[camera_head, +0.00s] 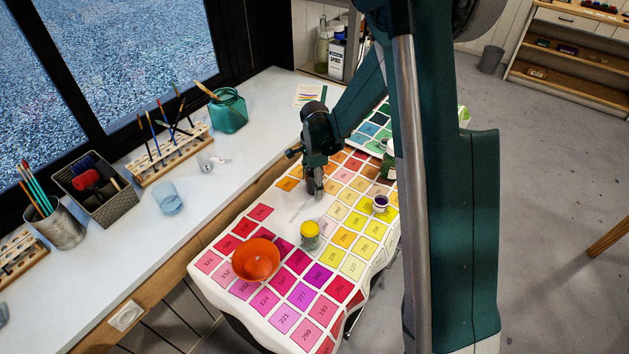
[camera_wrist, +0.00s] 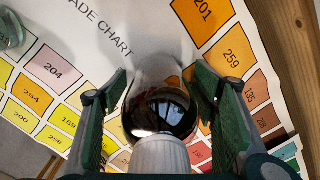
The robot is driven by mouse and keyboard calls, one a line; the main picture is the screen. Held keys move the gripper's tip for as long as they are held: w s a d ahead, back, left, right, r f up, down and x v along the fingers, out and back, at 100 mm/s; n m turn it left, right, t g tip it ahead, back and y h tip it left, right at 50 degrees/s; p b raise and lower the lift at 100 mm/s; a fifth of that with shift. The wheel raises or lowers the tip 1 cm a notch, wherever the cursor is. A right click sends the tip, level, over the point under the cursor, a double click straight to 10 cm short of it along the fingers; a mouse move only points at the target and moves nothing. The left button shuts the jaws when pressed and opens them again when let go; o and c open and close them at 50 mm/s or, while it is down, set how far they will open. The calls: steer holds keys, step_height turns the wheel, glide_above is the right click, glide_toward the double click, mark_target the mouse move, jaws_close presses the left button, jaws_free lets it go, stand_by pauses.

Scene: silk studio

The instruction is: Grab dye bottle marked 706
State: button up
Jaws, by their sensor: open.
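In the wrist view, a glass bottle (camera_wrist: 160,108) with dark contents and a ridged white cap (camera_wrist: 160,155) stands between the two fingers of my gripper (camera_wrist: 157,82). The fingers are apart, one on each side, with a gap visible toward the tips. I cannot read any number on this bottle, so I cannot tell whether it is 706. In the head view, my gripper (camera_head: 316,188) points down over the shade chart cloth (camera_head: 290,215), and it hides most of whatever is beneath it.
A jar with a yellow top (camera_head: 310,234), an orange bowl (camera_head: 256,262) and a small cup with purple contents (camera_head: 380,204) stand on the cloth. A green container (camera_head: 388,163) is partly behind my arm. A white counter (camera_head: 200,185) with brushes and jars runs along the left.

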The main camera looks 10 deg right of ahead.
steer(key=shift+c, duration=0.2)
steer(key=c, duration=1.1)
steer(key=shift+r, duration=0.1)
steer(key=shift+r+p, duration=0.95)
steer(key=shift+r, duration=3.95)
